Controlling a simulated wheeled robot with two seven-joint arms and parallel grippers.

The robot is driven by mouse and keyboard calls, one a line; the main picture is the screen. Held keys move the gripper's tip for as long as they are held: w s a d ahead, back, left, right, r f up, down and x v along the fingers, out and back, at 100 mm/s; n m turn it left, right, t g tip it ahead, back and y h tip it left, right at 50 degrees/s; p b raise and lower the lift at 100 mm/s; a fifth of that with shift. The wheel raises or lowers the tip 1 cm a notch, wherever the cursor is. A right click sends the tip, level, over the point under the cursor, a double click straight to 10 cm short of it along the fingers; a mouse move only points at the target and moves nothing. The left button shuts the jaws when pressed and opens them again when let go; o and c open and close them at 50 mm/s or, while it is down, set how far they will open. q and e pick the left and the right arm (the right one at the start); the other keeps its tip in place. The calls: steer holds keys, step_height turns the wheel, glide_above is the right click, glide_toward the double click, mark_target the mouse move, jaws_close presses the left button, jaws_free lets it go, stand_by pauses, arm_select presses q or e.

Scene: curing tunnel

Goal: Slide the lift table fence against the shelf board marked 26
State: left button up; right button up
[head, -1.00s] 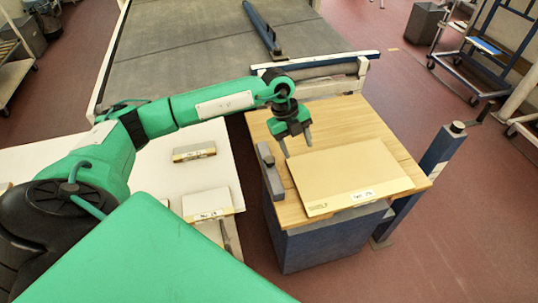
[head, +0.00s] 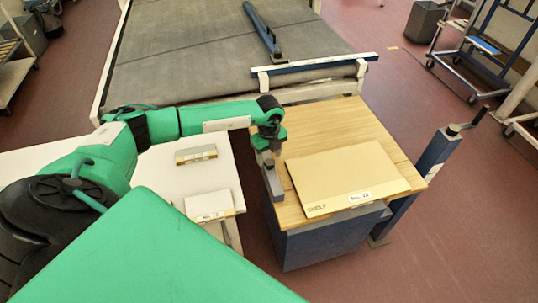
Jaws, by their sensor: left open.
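The fence (head: 272,182) is a grey bar along the left edge of the wood-topped lift table (head: 318,117). The tan shelf board (head: 345,172) lies flat on the table, with "SHELF" printed at its near left corner and a white tag that appears to read No. 26. A narrow strip of bare wood separates the fence from the board. My left gripper (head: 267,157) is open, pointing down at the far end of the fence. I cannot tell whether its fingers straddle or touch the fence. My right gripper is out of view.
A white table (head: 165,203) at left holds two small labelled pieces, one far (head: 196,154) and one near (head: 209,204). A grey conveyor bed (head: 190,50) with a blue and white end bar (head: 318,66) lies beyond. A blue post (head: 432,158) stands at the lift table's right.

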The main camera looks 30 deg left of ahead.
arm_select(q)
steer(key=shift+f, duration=1)
jaws_close()
steer(key=shift+w+d+f, duration=0.1)
steer(key=shift+w+d, duration=0.1)
steer(key=shift+w, duration=0.05)
steer(key=w+d+b, duration=0.2)
steer(key=w+d, duration=0.1)
steer(key=shift+w+b, duration=0.2)
steer(key=shift+b, duration=0.15)
jaws_free()
